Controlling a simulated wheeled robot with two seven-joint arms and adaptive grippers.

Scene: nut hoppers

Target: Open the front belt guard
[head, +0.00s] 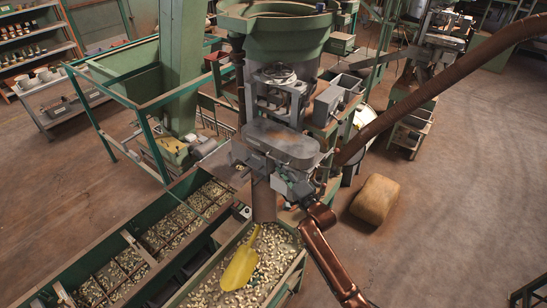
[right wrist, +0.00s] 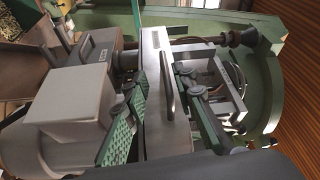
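The front belt guard (head: 282,145) is a long grey cover with rounded ends on the machine in the middle of the head view. It looks closed. In the right wrist view its flat grey face (right wrist: 155,50) fills the middle, with a slim bar handle (right wrist: 166,85) on it. My right gripper (head: 292,183) is just in front of and below the guard in the head view. In the right wrist view its two green-padded fingers (right wrist: 160,77) are spread, one on each side of the handle, with visible gaps. My left gripper is in neither view.
A green bowl (head: 277,18) sits above the guard. A hopper of nuts (head: 275,250) with a yellow scoop (head: 241,265) lies below, with divided bins (head: 180,225) to its left. A thick brown tube (head: 450,88) runs to the right. Open floor (head: 450,200) lies at right.

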